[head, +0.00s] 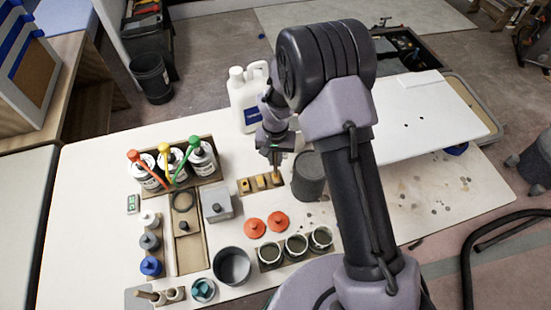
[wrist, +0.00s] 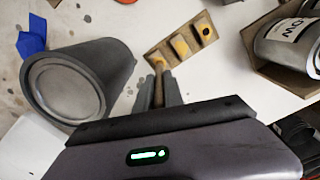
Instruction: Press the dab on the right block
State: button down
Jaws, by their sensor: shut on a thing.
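A tan strip (head: 252,191) carries three small wooden blocks, and it also shows in the wrist view (wrist: 192,54). The left block (head: 245,185) and middle block (head: 261,182) bear orange-yellow dabs, seen clearly in the wrist view on the farther block (wrist: 205,29) and middle block (wrist: 180,46). The right block (head: 276,179) is the nearest one in the wrist view (wrist: 155,60), where a thin wooden stick (wrist: 159,72) partly covers its dab. My gripper (wrist: 159,92) is shut on the stick, also seen above the right block in the head view (head: 274,153). I cannot tell whether the tip touches.
A dark grey can (head: 309,177) stands close to the right of the strip. A white jug (head: 247,98) stands behind, and a grey box (head: 217,204) to the left. Orange lids (head: 278,221) and several open pots lie in front. The white tabletop on the right is mostly free.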

dwell(0.3)
notch_tip(320, 180, up, 7)
jog(key=p, duration=0.4)
dwell(0.6)
